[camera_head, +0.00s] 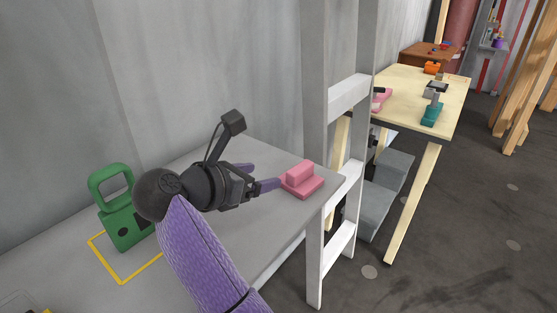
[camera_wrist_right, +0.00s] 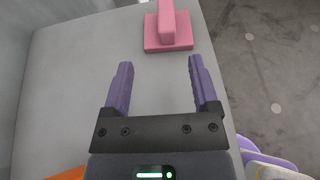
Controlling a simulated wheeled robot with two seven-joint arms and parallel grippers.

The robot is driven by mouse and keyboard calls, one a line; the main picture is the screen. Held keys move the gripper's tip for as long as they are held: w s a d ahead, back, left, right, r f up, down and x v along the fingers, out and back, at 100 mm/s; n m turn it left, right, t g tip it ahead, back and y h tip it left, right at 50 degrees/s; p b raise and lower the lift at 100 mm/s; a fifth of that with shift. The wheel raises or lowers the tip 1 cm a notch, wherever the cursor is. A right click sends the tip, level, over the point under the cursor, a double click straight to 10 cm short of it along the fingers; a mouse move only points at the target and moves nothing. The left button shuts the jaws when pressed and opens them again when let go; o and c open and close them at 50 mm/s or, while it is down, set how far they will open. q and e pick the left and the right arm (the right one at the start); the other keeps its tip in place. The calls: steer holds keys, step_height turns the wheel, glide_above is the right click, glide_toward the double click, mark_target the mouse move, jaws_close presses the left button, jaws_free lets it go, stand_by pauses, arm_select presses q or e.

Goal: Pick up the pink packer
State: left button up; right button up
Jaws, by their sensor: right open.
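The pink packer (camera_head: 301,179) is a flat block with a raised bar on top. It sits on the grey table near its right end in the head view. In the right wrist view the packer (camera_wrist_right: 168,33) is at the top, beyond the fingertips. My right gripper (camera_head: 258,177) is open and empty just left of the packer, with purple fingers. In the right wrist view the open fingers (camera_wrist_right: 158,66) point toward the packer and leave a gap to it. My left gripper is not in view.
A green block with a looped handle (camera_head: 126,222) stands on the grey table (camera_head: 225,240) by a yellow outline. A grey post frame (camera_head: 315,120) rises by the table's right end. A wooden table (camera_head: 450,95) with tools and another pink part (camera_head: 381,100) stands beyond.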

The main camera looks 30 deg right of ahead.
mark_target(292, 173)
steer(key=x, duration=0.3)
steer(key=s+b+x, duration=0.1)
steer(key=x, duration=0.1)
steer(key=shift+d+f, duration=0.25)
steer(key=shift+d, duration=0.05)
steer(key=b+x, duration=0.1)
steer(key=x, duration=0.2)
steer(key=shift+w+d+f, duration=0.1)
steer(key=shift+d+f, duration=0.1)
steer(key=shift+w+d+g, duration=0.1)
steer(key=shift+d+g, duration=0.2)
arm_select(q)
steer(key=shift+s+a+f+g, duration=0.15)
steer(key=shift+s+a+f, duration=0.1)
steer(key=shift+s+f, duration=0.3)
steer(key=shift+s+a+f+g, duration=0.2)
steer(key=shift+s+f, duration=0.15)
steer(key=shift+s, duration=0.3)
arm_select(e)
steer(key=shift+c, duration=0.6)
jaws_close()
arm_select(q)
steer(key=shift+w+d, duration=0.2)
